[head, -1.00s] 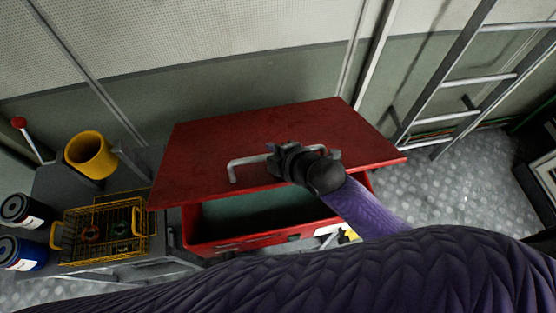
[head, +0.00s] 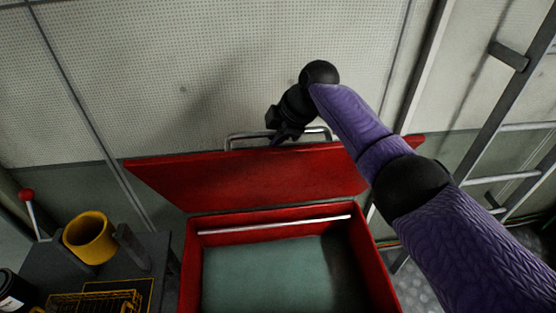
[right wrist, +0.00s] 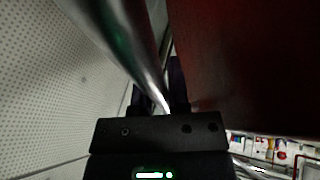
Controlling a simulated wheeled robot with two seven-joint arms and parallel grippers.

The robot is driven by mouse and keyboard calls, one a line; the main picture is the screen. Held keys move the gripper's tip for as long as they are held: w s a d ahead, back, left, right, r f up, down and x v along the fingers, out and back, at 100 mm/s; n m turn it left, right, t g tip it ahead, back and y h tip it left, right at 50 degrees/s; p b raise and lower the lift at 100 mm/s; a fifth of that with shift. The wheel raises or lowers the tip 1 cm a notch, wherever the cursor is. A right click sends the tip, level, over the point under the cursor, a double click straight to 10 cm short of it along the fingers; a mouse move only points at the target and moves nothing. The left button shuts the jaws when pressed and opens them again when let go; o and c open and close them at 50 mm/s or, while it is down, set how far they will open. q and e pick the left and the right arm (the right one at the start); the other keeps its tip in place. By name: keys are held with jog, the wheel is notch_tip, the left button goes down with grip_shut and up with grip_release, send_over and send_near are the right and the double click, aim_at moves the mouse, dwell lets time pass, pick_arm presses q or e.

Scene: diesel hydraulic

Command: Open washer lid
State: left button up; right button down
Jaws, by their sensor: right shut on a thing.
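The red washer lid (head: 260,178) stands raised and tilted back towards the wall in the head view. Its underside faces me. The red washer body (head: 192,262) below is open, with a grey-green interior (head: 270,272). The metal lid handle (head: 236,140) runs along the lid's upper edge. My right gripper (head: 278,134) is shut on the handle at about its middle; the fingertips are partly hidden. In the right wrist view the shiny handle bar (right wrist: 125,40) runs down between the fingers, with the red lid (right wrist: 235,65) on the right. My left gripper is not in view.
A perforated wall (head: 180,70) stands close behind the lid. A grey ladder (head: 505,180) is at the right. At the left, a bench holds a yellow cup (head: 90,238), a yellow wire basket (head: 95,303) and a red-knobbed lever (head: 27,196).

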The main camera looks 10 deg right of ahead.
jog(key=shift+w, duration=0.4)
jog(key=c, duration=0.6)
grip_release()
jog(key=shift+w, duration=0.1)
jog(key=v, duration=1)
